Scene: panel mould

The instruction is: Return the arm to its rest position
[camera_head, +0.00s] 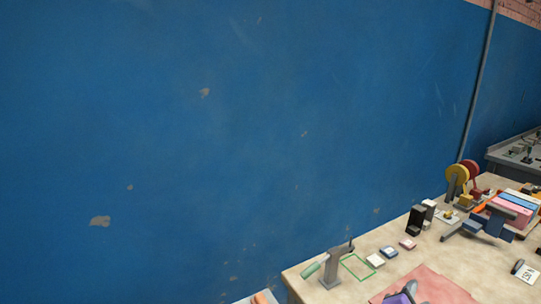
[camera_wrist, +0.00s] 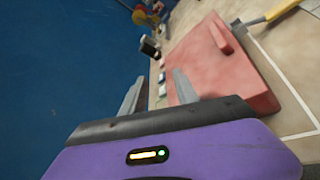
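My gripper (camera_wrist: 157,88) shows in the wrist view with its two grey fingers apart and nothing visible between them. Its purple body fills the bottom of that view. In the head view, part of my gripper (camera_head: 410,288) shows at the bottom edge, in front of a flat pink slab. The pink slab (camera_wrist: 215,65) appears larger in the wrist view, to the right of the fingers, with a raised bar on top. The rest of my arm is out of view.
The workbench (camera_head: 310,282) lies at the lower right, against a blue wall (camera_head: 220,150). A grey clamp-like tool with a green handle (camera_head: 333,268) stands near its left corner. Small blocks (camera_head: 389,252), a black holder (camera_head: 416,220) and yellow and red spools (camera_head: 457,174) line the back.

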